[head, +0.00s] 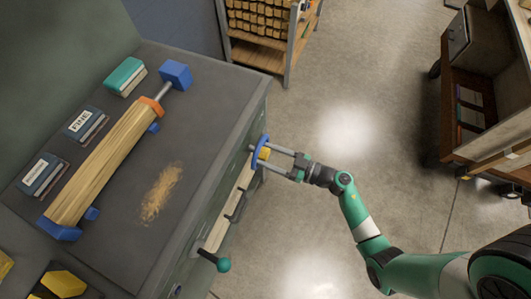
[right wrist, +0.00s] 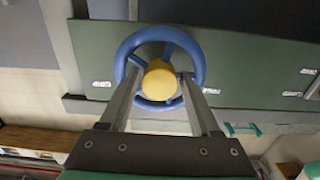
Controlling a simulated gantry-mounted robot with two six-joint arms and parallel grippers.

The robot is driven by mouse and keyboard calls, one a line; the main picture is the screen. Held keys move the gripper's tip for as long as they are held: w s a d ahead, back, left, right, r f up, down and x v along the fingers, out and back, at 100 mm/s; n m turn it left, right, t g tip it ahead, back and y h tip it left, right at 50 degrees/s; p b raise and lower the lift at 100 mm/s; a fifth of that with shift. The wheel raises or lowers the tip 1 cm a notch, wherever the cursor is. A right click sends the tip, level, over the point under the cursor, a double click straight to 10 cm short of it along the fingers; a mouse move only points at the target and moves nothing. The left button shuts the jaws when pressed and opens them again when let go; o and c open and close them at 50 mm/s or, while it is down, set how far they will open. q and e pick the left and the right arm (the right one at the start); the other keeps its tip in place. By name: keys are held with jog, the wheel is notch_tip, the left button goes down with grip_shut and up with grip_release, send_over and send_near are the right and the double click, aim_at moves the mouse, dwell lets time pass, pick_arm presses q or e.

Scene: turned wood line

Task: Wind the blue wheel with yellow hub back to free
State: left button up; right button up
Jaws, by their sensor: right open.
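The blue wheel (head: 260,149) with its yellow hub (head: 265,154) is mounted on the side of the dark green machine, at its front right corner. In the right wrist view the blue wheel (right wrist: 197,55) faces me, with the yellow hub (right wrist: 160,80) in the middle of its spokes. My right gripper (head: 268,157) is open, its fingers reaching to the wheel. In the right wrist view the fingers of my right gripper (right wrist: 160,78) lie on either side of the hub. Contact cannot be told. My left gripper is out of view.
A teal-knobbed lever (head: 222,264) sticks out of the front, beside dark handles. A shelf rack (head: 262,55) stands behind and a wooden cart (head: 490,100) at right. The floor between is clear.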

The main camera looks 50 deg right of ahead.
jog(key=shift+w+a, duration=0.15)
jog(key=shift+w, duration=0.3)
grip_shut()
